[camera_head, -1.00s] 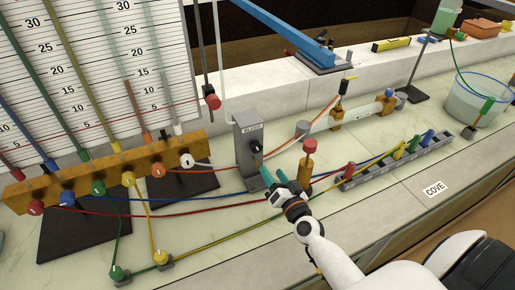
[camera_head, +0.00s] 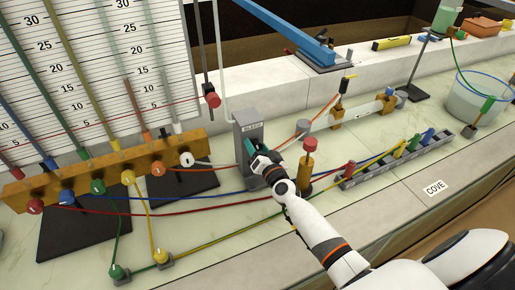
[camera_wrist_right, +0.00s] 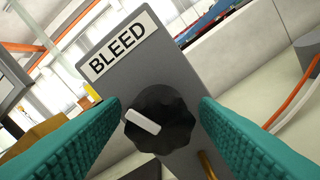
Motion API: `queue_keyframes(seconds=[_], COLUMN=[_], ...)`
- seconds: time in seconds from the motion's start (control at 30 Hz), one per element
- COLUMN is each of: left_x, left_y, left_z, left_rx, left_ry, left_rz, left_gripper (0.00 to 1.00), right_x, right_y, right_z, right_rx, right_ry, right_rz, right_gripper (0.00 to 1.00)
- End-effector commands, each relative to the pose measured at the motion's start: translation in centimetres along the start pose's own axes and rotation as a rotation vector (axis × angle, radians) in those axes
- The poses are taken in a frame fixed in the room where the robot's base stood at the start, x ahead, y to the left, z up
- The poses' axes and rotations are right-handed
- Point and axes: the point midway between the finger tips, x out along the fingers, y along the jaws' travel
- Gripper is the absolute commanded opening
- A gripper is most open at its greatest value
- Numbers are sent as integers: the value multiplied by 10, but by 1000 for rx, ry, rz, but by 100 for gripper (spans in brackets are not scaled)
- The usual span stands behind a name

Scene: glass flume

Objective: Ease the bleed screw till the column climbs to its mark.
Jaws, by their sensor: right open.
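The grey bleed post (camera_head: 248,128) stands right of the manometer board, with a "BLEED" label on its face. Its black fluted screw knob (camera_wrist_right: 172,118) has a white pointer bar, tilted in the right wrist view. My right gripper (camera_head: 259,150) is open at the post, its teal fingers on either side of the knob, with gaps visible in the wrist view. In the head view the gripper largely covers the knob. Coloured columns stand before the scaled board (camera_head: 150,60). A thin red line crosses the board to a red slider (camera_head: 213,101). My left gripper is out of view.
A wooden manifold (camera_head: 110,170) with coloured knobs stands left. A red-topped brass post (camera_head: 308,160) is close right of my gripper. Hoses cross the bench in front of the bleed post. A grey rack (camera_head: 440,150) with coloured plugs lies right.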

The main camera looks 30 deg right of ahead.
Motion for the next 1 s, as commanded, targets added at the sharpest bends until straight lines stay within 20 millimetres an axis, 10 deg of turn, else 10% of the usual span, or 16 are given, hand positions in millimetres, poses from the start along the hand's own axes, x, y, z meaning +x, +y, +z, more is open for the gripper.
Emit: queue_keyframes(seconds=[0.33,1.0], left_x=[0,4], left_y=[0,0], left_z=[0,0], left_rx=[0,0], left_ry=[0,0], left_rz=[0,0], left_gripper=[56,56], right_x=[0,-1], right_y=[0,0], right_z=[0,0], right_rx=[0,355], right_ry=[0,-1], right_rz=[0,-1], right_gripper=[12,12])
